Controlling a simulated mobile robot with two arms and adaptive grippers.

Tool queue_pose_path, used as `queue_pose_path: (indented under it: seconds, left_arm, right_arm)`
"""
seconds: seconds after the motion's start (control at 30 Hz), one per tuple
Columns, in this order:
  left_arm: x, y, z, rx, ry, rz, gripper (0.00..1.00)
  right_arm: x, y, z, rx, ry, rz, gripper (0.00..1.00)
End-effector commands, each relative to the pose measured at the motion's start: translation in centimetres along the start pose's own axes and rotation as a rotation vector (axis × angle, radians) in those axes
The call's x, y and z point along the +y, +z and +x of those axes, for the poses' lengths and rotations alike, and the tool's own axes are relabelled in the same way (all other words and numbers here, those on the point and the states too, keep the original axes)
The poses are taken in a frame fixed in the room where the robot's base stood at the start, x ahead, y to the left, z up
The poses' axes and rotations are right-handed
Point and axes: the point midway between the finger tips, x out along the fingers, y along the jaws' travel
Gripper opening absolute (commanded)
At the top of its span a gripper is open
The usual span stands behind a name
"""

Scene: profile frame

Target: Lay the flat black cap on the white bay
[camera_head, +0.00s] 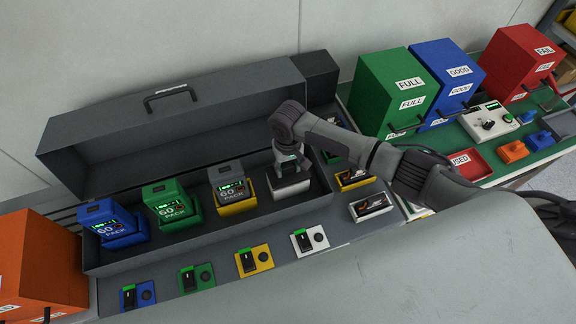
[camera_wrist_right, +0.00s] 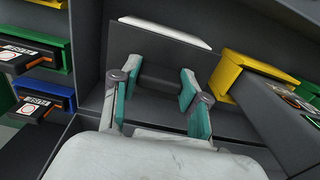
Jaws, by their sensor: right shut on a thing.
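The white bay (camera_head: 290,188) is in the long dark case, right of the yellow bay. Its pale edge shows at the top of the wrist view (camera_wrist_right: 165,31). My right gripper (camera_head: 288,156) is directly above the white bay, pointing down. In the wrist view its teal fingers (camera_wrist_right: 158,93) are shut on the raised dark part of the flat black cap (camera_wrist_right: 158,78). The cap is over the white bay and covers much of it. I cannot tell whether the cap touches the bay. In the head view the gripper mostly hides the cap. My left gripper is not in view.
Blue (camera_head: 120,228), green (camera_head: 172,206) and yellow (camera_head: 233,190) bays hold packs left of the white bay. The case's open lid (camera_head: 190,110) stands behind. Switch plates, including a white one (camera_head: 309,239), line the front ledge. Green (camera_head: 395,88), blue and red boxes stand at right.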

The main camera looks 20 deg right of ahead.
Motion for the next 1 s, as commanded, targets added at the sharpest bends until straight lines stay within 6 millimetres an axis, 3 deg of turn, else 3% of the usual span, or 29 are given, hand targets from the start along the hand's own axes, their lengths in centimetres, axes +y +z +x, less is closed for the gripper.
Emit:
queue_pose_path:
  seconds: [1.0]
  left_arm:
    - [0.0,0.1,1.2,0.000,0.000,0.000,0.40]
  right_arm:
    - [0.0,0.0,1.9,0.000,0.000,0.000,0.11]
